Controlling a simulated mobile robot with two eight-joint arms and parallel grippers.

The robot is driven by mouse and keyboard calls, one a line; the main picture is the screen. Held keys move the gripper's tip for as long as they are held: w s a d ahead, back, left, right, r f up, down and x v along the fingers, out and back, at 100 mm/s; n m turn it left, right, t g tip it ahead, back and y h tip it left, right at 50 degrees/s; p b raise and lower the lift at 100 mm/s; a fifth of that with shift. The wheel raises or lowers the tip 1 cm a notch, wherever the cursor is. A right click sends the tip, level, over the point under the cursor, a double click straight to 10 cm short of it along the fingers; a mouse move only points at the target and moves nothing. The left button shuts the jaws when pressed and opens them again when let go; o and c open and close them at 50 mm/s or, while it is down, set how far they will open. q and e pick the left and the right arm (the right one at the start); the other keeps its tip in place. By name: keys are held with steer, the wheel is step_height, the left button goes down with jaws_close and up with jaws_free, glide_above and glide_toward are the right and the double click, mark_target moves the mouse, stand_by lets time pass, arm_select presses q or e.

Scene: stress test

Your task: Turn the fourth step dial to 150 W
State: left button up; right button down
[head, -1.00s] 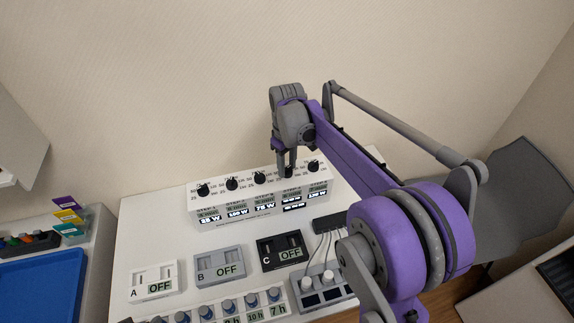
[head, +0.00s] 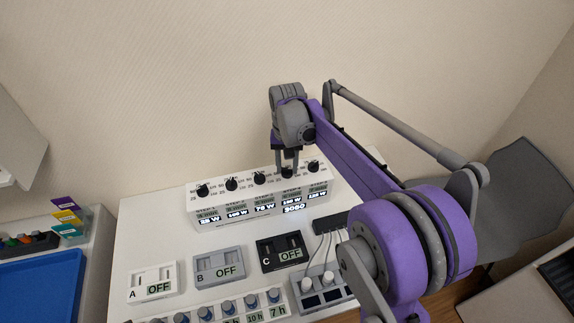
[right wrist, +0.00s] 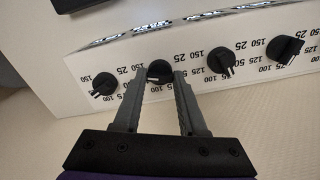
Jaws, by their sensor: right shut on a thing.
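A white panel (head: 215,207) carries a row of black step dials with a readout under each. My right gripper (head: 288,167) reaches down from above and is shut on the fourth dial (head: 287,173), the second from the right. In the right wrist view, where the panel shows upside down, the fingers (right wrist: 160,84) stand on both sides of the fourth dial's knob (right wrist: 158,70). The fourth readout (head: 294,205) is lit, but its small text is hard to read. My left gripper is not in view.
The fifth dial (head: 313,166) and third dial (head: 260,178) sit close on either side of my fingers. Timer boxes A (head: 153,282), B (head: 219,267) and C (head: 282,252) stand in front of the panel. The wall rises close behind.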

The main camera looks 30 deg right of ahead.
mark_target(287, 168)
steer(key=shift+m, duration=0.5)
steer(key=shift+c, duration=2.3)
jaws_free()
steer(key=shift+r, duration=0.1)
step_height(287, 168, up, 11)
steer(key=shift+f+p, duration=0.2)
steer(key=shift+p, duration=0.1)
